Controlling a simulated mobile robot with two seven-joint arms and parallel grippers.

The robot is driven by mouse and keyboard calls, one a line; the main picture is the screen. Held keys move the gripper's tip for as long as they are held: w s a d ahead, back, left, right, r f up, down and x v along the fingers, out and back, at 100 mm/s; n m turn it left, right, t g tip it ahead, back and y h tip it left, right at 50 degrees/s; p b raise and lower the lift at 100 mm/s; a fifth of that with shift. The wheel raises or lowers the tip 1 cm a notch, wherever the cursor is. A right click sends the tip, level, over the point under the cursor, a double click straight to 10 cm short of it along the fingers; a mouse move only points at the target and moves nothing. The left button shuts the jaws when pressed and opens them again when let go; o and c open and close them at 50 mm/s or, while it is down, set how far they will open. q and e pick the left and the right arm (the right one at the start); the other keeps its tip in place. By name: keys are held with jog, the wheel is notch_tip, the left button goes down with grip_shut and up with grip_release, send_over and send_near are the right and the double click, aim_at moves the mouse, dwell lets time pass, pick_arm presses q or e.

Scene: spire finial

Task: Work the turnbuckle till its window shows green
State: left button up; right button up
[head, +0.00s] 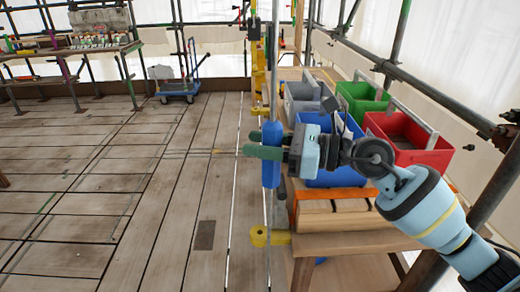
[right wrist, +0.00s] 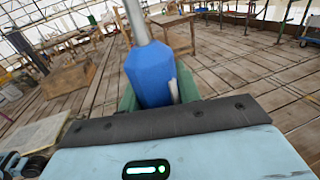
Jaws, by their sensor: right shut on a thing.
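The turnbuckle (head: 270,174) is a blue body on an upright grey metal rod (head: 274,70), left of the workbench. My right gripper (head: 262,146) reaches in from the right, and its green fingers are shut on the turnbuckle's upper part. In the right wrist view the blue turnbuckle (right wrist: 151,74) sits between the green fingers, with the rod rising from its top. A pale strip shows on its right side; I cannot tell whether it is the window, and no green window shows. My left gripper is out of view.
The bench holds a grey crate (head: 303,98), a blue crate (head: 338,178), a green crate (head: 362,99) and a red crate (head: 424,157). A yellow roll-like object (head: 260,236) is near the rod's lower part. A blue trolley (head: 179,92) stands far back. The left plank floor is mostly clear.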

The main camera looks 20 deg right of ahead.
jog(key=shift+f+n+g+y+b, duration=0.3)
jog(key=shift+n+g+y+b, duration=0.15)
jog(key=shift+g+b, duration=0.45)
jog(key=shift+s+a+r+n+g+y+b, duration=0.15)
jog(key=shift+n+g+y+b, duration=0.2)
jog(key=shift+n+g+b, duration=1)
jog(key=shift+g, duration=0.35)
jog(key=shift+s+r+n+g+y+b, duration=0.2)
jog(key=shift+n+g+y+b, duration=0.25)
jog(key=shift+g, duration=0.35)
jog(key=shift+n+g, duration=0.25)
jog(key=shift+g, duration=0.05)
jog(key=o, duration=1)
jog(key=shift+c, duration=0.2)
